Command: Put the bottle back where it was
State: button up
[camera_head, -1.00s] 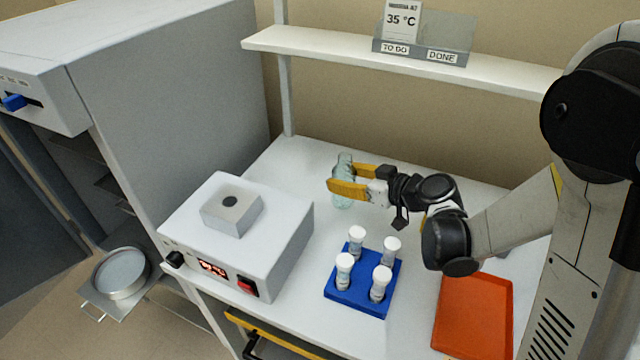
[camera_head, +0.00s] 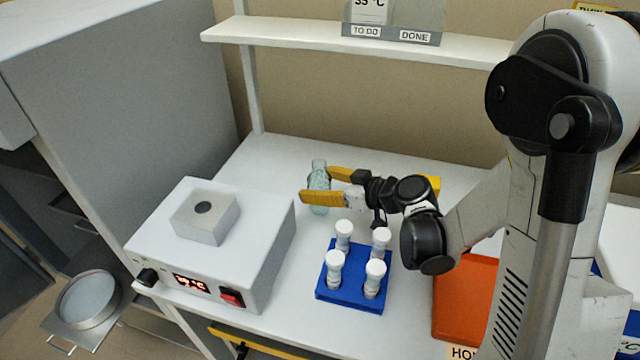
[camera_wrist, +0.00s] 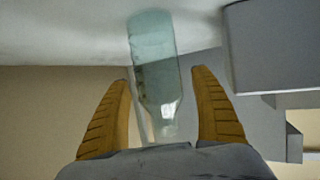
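The pale green clear bottle (camera_head: 319,181) is upright at the back of the white bench, right of the heater box. My gripper (camera_head: 322,186) reaches it from the right, its yellow fingers on either side of the bottle. In the wrist view the bottle (camera_wrist: 155,65) lies between the two fingers (camera_wrist: 160,80), with a gap visible on each side, so the gripper is open around it. The bottle's base appears to rest on the bench; the near finger hides part of its body in the head view.
A white heater box (camera_head: 215,245) with a lit display stands left. A blue rack (camera_head: 340,292) with several white-capped vials is in front of my gripper. An orange tray (camera_head: 462,300) lies right, partly hidden by my arm. A shelf (camera_head: 350,42) with a sign holder runs above.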

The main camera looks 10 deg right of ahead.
jog(key=shift+r, duration=0.15)
jog(key=shift+s+d+r+p, duration=0.15)
jog(key=shift+s+d+p, duration=0.05)
jog(key=shift+d+p, duration=0.1)
jog(key=s+d+r+m+h+p, duration=0.1)
jog(key=s+d+r+m+h, duration=0.2)
jog(key=s, duration=0.4)
jog(key=s+d+r+m+g+h, duration=0.1)
jog(key=s+d+r+m+h, duration=0.2)
jog(key=s, duration=0.5)
jog(key=s+d+r+m+g+h+p, duration=0.1)
jog(key=s+d+r+m+h, duration=0.2)
jog(key=s, duration=0.5)
jog(key=shift+d+r+h+p, duration=0.35)
jog(key=shift+d+r, duration=0.35)
jog(key=shift+d, duration=0.5)
